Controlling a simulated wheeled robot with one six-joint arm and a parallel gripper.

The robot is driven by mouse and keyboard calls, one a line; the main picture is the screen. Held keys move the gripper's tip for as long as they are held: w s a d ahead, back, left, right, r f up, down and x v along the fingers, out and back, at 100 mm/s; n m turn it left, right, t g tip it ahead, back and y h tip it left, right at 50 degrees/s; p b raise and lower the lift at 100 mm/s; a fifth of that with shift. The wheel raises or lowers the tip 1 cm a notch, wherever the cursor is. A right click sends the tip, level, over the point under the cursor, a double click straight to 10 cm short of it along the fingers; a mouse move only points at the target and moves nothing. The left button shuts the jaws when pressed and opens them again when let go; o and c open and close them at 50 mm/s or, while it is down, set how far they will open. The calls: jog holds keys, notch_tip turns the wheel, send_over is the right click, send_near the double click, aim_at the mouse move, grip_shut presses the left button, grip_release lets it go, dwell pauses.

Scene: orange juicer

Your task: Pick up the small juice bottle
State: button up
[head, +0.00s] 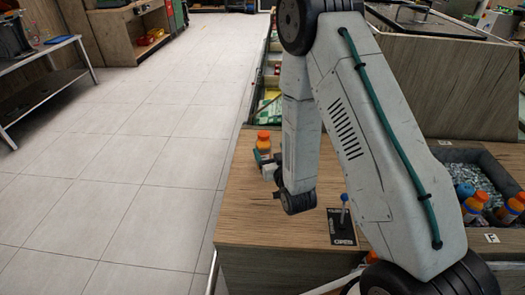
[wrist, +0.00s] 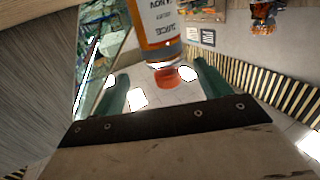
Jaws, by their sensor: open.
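A small juice bottle (head: 263,141) with an orange cap stands on the wooden counter (head: 245,195), at its far left part in the head view. In the wrist view the bottle (wrist: 157,28) appears upside down, its orange cap (wrist: 167,79) toward the camera and its label lettering showing. My gripper (head: 262,158) is by the bottle in the head view and partly covers its lower part. In the wrist view its two green fingers (wrist: 162,74) are apart, with the cap showing between them. I cannot tell whether either finger touches the bottle.
A dark bin (head: 440,156) with ice and several orange-capped bottles (head: 473,207) is at the right. A small lever panel (head: 342,228) stands on the counter's front part. Open tiled floor (head: 130,150) lies left of the counter.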

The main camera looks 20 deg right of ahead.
aim_at(262, 140)
jog(key=shift+s+f, duration=0.15)
jog(key=shift+f, duration=0.05)
jog(key=shift+w, duration=0.2)
jog(key=w, duration=0.7)
jog(key=shift+w+a, duration=0.15)
jog(key=shift+a, duration=0.2)
jog(key=c, duration=1.3)
jog(key=shift+o, duration=0.2)
